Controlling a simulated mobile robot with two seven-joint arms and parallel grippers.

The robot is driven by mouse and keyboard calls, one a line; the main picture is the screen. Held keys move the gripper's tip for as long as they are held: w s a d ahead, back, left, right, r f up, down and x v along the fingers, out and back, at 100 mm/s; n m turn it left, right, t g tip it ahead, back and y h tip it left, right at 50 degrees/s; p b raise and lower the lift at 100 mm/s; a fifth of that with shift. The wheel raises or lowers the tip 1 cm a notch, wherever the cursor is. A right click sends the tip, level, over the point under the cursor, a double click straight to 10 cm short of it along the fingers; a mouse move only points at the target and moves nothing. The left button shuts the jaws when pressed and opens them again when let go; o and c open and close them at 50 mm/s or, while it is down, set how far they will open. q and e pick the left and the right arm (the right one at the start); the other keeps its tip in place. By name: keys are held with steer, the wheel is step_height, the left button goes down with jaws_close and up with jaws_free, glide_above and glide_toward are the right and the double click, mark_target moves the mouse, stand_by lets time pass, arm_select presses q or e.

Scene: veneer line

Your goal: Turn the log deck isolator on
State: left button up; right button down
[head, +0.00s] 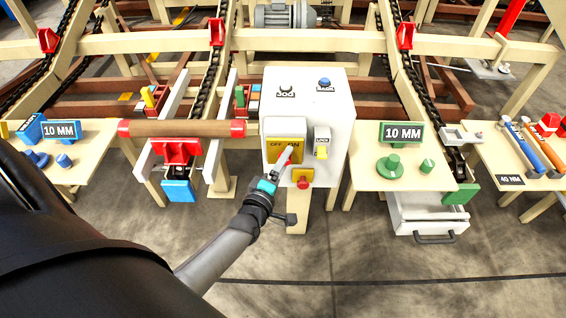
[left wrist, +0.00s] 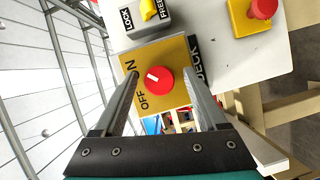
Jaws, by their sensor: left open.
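In the left wrist view the white mark slants toward the upper left, on the side of the lettering. In the head view the yellow plate (head: 270,153) is on the front of a white cabinet (head: 335,92), partly hidden by my gripper. My left gripper (left wrist: 160,88) is open, its fingers on either side of the knob, with gaps visible in that view. It also reaches the plate in the head view (head: 284,158). My right gripper is not in view.
Beside the plate is a yellow LOCK/FREE switch (head: 322,150). A red button (head: 303,182) on a yellow base sits below it. A log (head: 182,128) lies left of the cabinet. A table with green parts (head: 390,165) stands to the right.

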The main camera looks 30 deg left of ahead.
arm_select(q)
steer(key=shift+s, duration=0.1)
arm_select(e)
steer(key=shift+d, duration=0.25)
arm_select(q)
steer(key=s+d+r+p, duration=0.1)
steer(key=s+d+p, duration=0.1)
steer(key=s, duration=1.2)
steer(key=shift+s+d+r+p, duration=0.15)
steer(key=shift+s+d+p, duration=0.15)
steer(key=shift+s, duration=0.1)
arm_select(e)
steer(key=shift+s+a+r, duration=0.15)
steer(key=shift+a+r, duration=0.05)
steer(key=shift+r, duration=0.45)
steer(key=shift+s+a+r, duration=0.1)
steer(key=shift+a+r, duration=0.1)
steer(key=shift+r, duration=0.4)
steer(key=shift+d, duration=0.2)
